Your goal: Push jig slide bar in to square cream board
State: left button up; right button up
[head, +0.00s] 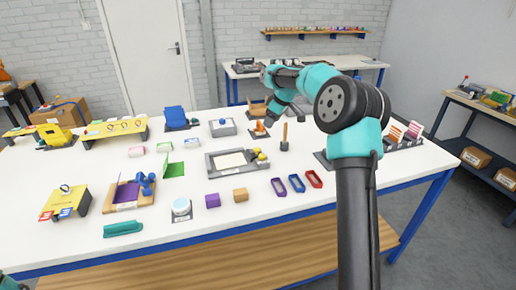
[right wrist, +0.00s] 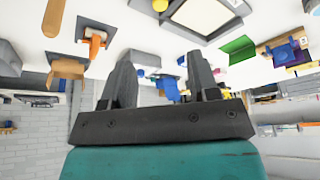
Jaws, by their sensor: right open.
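The grey jig (head: 213,168) lies flat in the middle of the white table with the cream board (head: 230,161) in it. The cream board also shows at the top of the right wrist view (right wrist: 192,12). My right gripper (right wrist: 158,68) is open and empty, its two dark fingers apart. In the head view it is above the table, behind and right of the jig. My left gripper is out of view.
Purple, blue and red small trays (head: 297,183) lie in front.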

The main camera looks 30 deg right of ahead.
aim_at(257, 149)
jog(key=x, duration=1.6)
jog(key=shift+f, duration=0.15)
jog(key=shift+c, duration=0.3)
grip_shut()
